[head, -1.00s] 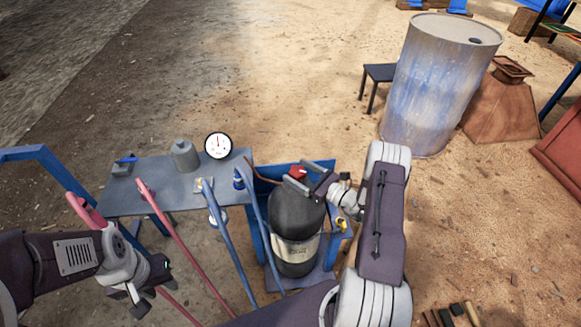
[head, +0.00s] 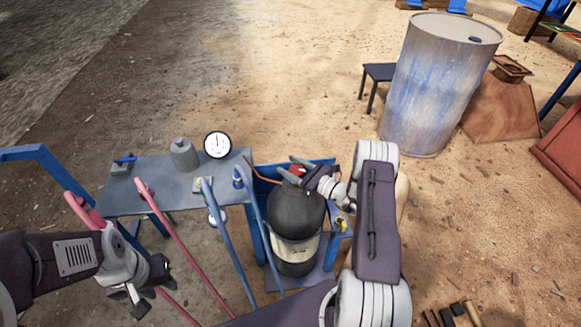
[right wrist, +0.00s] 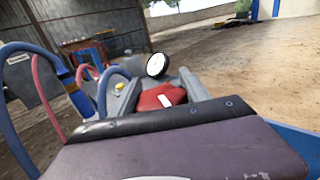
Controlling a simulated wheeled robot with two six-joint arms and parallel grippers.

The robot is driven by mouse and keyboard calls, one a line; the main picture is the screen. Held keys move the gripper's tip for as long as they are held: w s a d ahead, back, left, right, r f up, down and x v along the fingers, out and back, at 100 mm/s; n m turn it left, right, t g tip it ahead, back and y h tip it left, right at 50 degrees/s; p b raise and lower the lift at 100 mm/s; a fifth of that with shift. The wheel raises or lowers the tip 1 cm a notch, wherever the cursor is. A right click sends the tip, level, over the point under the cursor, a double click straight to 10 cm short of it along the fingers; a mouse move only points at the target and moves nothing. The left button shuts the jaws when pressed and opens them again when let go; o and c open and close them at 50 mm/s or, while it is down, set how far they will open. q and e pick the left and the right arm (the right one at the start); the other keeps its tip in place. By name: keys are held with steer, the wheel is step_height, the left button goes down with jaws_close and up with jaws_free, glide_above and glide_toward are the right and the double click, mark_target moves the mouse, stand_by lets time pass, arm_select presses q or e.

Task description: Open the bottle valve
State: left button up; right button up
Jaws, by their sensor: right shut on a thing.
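The bottle (head: 296,213) is a dark cylinder with a pale label band, upright in a blue stand. Its red valve (head: 297,169) is on top. My right gripper (head: 300,167) reaches it from the right and is shut on the valve. In the right wrist view the red valve (right wrist: 160,97) sits between the two grey fingers; part of it is hidden by my wrist. My left gripper (head: 153,289) is at the lower left, away from the bottle, with its fingers apart and empty.
A grey-blue table (head: 150,190) left of the bottle carries a grey canister (head: 184,154) and a round gauge (head: 218,145). Pink and blue bent rails (head: 180,238) stand between my left gripper and the bottle. A large drum (head: 436,90) stands at the back right.

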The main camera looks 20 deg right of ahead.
steer(key=shift+f+n+g+y+b, duration=0.25)
steer(key=shift+n+g+y+b, duration=0.2)
steer(key=shift+y+b, duration=0.25)
steer(key=n+g+y+b, duration=0.1)
steer(key=g+b, duration=0.1)
steer(key=n+g+y+b, duration=0.1)
steer(key=n+y+b, duration=0.1)
steer(key=s+a+n+g+y+b, duration=0.1)
steer(key=n+g+y+b, duration=0.1)
steer(key=shift+g+b, duration=0.35)
steer(key=shift+s+a+r+n+g+y+b, duration=0.1)
steer(key=shift+n+g+y+b, duration=0.15)
steer(key=shift+n+g+b, duration=0.2)
steer(key=shift+s+r+n+g+y+b, duration=0.1)
steer(key=shift+n+g+y+b, duration=0.2)
steer(key=shift+g+b, duration=0.25)
steer(key=o, duration=1.4)
steer(key=shift+c, duration=0.2)
steer(key=v, duration=0.9)
